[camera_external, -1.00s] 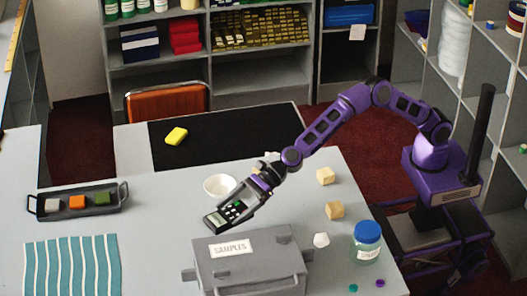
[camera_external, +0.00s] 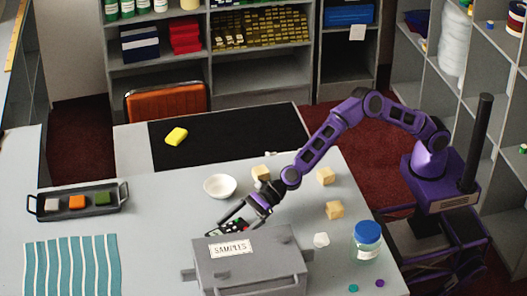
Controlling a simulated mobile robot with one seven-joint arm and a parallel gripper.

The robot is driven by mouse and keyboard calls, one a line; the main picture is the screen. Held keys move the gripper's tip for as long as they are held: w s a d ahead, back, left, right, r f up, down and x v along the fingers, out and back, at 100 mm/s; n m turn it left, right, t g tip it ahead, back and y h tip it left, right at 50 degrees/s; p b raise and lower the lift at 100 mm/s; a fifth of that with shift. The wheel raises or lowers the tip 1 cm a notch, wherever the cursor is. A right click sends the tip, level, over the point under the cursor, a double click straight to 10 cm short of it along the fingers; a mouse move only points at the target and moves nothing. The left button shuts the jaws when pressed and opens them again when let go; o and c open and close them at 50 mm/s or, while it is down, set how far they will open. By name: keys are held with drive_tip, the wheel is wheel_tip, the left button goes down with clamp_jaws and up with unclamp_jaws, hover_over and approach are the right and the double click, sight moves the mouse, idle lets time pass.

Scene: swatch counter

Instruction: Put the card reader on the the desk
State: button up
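The card reader (camera_external: 227,228) is a small dark device with light and coloured keys. It is low over or on the grey desk (camera_external: 150,215), just behind the samples box; I cannot tell whether it touches the desk. The box hides its lower part. My gripper (camera_external: 235,221) is around the card reader, with its fingers at the reader's sides, and seems shut on it.
A grey box labelled SAMPLES (camera_external: 248,265) stands right in front of my gripper. A white bowl (camera_external: 220,186) and wooden blocks (camera_external: 325,176) are nearby. A blue-lidded jar (camera_external: 367,240) stands at right. A tray (camera_external: 80,203) and striped cloth (camera_external: 72,266) lie at left.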

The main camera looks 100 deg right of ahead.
drive_tip(key=shift+r, duration=0.15)
drive_tip(key=shift+r, duration=0.1)
drive_tip(key=shift+s+d, duration=0.25)
drive_tip(key=shift+s, duration=0.1)
drive_tip(key=v, duration=1.1)
drive_tip(key=shift+a+r+b, duration=0.1)
drive_tip(key=shift+r+b, duration=0.1)
drive_tip(key=shift+b, duration=0.15)
drive_tip(key=shift+s, duration=0.1)
drive_tip(key=v, duration=0.3)
drive_tip(key=shift+r, duration=0.35)
drive_tip(key=x, duration=1.2)
drive_tip(key=shift+f, duration=0.15)
drive_tip(key=shift+f+p+x, duration=0.2)
drive_tip(key=shift+p+x, duration=0.2)
drive_tip(key=shift+x, duration=0.85)
drive_tip(key=shift+f+p+x, duration=0.2)
drive_tip(key=shift+p+x, duration=0.2)
drive_tip(key=shift+x, duration=0.9)
